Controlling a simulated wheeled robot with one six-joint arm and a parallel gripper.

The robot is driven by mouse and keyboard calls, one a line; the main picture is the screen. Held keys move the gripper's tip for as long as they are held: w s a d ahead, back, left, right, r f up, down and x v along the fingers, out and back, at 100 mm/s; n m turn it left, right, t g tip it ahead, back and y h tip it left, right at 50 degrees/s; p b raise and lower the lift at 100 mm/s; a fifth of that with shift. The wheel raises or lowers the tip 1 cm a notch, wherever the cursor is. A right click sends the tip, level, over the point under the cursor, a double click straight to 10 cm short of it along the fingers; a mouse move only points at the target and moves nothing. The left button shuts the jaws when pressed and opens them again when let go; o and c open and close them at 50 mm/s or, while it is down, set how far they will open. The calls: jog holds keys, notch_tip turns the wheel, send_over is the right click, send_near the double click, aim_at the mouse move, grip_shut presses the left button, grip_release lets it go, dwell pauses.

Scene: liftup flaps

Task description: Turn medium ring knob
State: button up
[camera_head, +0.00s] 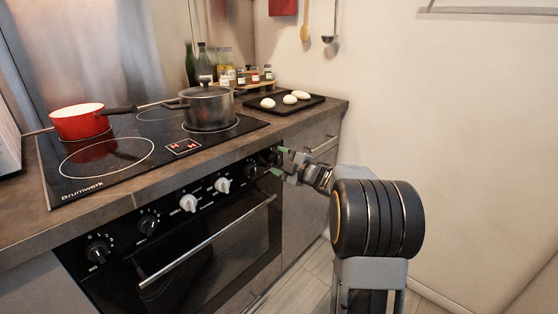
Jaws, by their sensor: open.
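A row of several knobs runs along the black front panel of the stove (120,236). Two are black at the left, the leftmost knob (97,250) and the second knob (148,223). Two are white in the middle, the left white knob (188,203) and the right white knob (222,185). A dark knob (250,170) is at the right end. The labels are too small to tell surely which is the medium ring knob. My gripper (279,161) has green fingertips, spread apart, at the right end of the panel, near the dark knob. I cannot tell whether they touch anything.
The oven door handle (208,240) sticks out below the knobs. A red pan (79,121) and a lidded grey pot (208,106) stand on the hob (110,165). A black tray (316,101) with pale round items is at the right. The floor right of the cabinet is clear.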

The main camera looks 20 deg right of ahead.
jog(key=p+v, duration=0.2)
jog(key=v, duration=1.1)
jog(key=shift+p, duration=0.4)
jog(key=shift+a, duration=0.1)
jog(key=a+r+m+g+h+p, duration=0.35)
jog(key=r+m+h+p, duration=0.8)
jog(key=r+p, duration=0.75)
jog(key=s+a+r+m+g+y+p, duration=0.2)
jog(key=s+a+p, duration=0.4)
jog(key=s, duration=0.3)
jog(key=s+a+r+m+g+y+p, duration=0.2)
jog(key=s+a+r+m+g+p, duration=0.1)
jog(key=s+a+g+p, duration=0.4)
jog(key=shift+s+a+r, duration=0.5)
jog(key=shift+s+a, duration=0.3)
jog(key=shift+s, duration=0.15)
jog(key=shift+c, duration=0.2)
